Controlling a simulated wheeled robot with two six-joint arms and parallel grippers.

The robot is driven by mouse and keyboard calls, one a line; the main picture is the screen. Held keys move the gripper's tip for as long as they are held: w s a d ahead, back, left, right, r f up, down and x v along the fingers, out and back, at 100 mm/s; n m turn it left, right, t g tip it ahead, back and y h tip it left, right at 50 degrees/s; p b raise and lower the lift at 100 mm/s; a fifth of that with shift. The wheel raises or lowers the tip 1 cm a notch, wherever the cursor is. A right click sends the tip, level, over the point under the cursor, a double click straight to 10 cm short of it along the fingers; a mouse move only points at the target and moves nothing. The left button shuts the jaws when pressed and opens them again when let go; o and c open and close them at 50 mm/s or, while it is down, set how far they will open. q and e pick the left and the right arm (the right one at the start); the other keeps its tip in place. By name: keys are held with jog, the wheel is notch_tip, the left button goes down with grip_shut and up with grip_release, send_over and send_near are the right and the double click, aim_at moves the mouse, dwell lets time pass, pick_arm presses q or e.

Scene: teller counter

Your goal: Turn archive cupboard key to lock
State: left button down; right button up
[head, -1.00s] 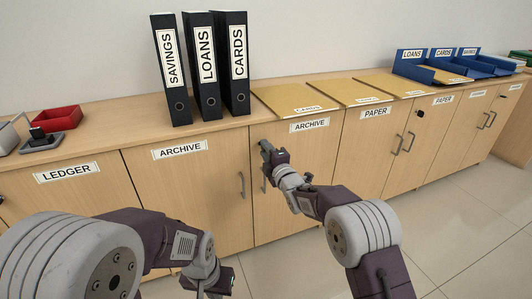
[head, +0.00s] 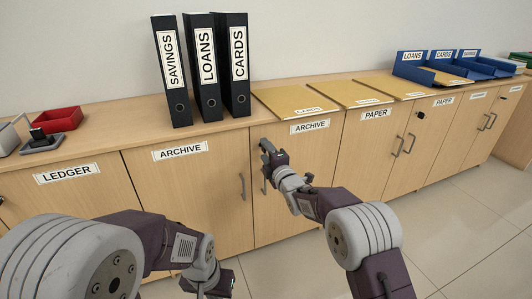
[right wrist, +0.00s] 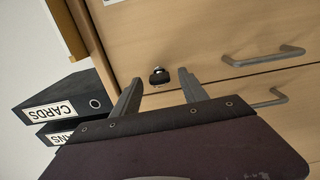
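The archive cupboard (head: 296,180) has two doors with ARCHIVE labels, both closed. Its small dark key (right wrist: 160,76) sits in the door face in the right wrist view; my gripper hides it in the head view. My right gripper (head: 268,149) is at the upper left of the right-hand archive door. In the right wrist view its two fingers (right wrist: 159,80) are apart, with the key between and just beyond their tips, with gaps on both sides. My left gripper (head: 220,286) hangs low at the bottom of the head view, its fingers not clear.
Black binders (head: 202,70) stand on the countertop above the left archive door. Tan folders (head: 296,100) lie above the right one. Bar handles (head: 242,186) stick out from the doors. A separate black key (head: 420,115) sits on the paper cupboard. The floor in front is clear.

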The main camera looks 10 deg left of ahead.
jog(key=v, duration=0.9)
